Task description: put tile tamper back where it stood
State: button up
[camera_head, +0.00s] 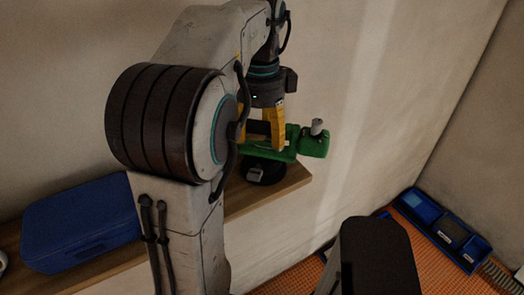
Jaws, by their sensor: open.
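The tile tamper (312,143) has a green body with a grey knob on its right end and a black round base. It stands at the right end of a wooden shelf (292,181), with its base seemingly on the board. My gripper (258,138) points down with its yellow fingers around the tamper's middle. It is open; the picture does not show whether a finger touches the tool. My arm hides the tamper's left part and some of the shelf.
A blue case (76,222) lies on the shelf to the left, behind my arm. A blue tray with compartments (425,213) is on the orange floor (415,268) by the right wall. The wall is close behind the shelf. The air right of the tamper is clear.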

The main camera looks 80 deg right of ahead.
grip_shut()
dwell(0.5)
jog(key=shift+r, duration=0.2)
